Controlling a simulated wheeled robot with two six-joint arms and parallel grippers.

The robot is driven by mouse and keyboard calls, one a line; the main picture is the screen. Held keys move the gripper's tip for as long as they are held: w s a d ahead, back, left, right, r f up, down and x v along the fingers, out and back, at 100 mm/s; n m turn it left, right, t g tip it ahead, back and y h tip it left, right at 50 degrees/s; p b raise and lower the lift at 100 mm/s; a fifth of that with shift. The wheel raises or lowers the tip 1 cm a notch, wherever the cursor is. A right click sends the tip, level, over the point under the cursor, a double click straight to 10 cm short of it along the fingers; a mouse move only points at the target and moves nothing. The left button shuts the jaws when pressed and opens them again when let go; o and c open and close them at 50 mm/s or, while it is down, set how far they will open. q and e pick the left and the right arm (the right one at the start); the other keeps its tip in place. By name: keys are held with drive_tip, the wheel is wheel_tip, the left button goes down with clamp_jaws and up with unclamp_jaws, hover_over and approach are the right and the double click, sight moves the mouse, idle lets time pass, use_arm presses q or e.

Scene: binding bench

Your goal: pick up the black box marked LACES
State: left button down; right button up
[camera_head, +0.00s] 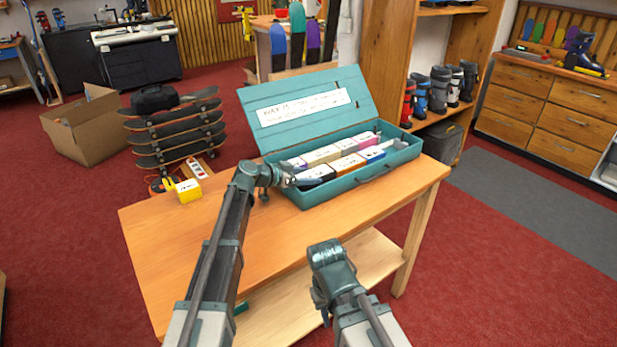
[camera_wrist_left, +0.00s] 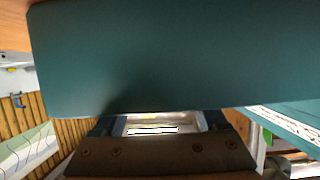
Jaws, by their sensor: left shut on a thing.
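The teal toolbox (camera_head: 375,182) stands on the wooden bench with its lid (camera_head: 310,108) open. Several small labelled boxes lie inside in rows. The black box (camera_head: 318,172) with a white label on top is in the front left part; its print is too small to read. My left gripper (camera_head: 303,183) reaches over the box's left end and is shut on the black box. In the left wrist view a teal surface fills the top and a white label shows near the jaws (camera_wrist_left: 150,129).
The wooden bench top (camera_head: 180,255) is clear at left and front. Neighbouring boxes, such as one with an orange side (camera_head: 347,164), sit close to the black box. Stacked skateboards (camera_head: 178,135) stand behind the bench.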

sight(308, 176)
use_arm(q)
wheel_tip(308, 176, up, 9)
drive_tip(key=p, duration=0.8)
drive_tip(key=shift+r, duration=0.1)
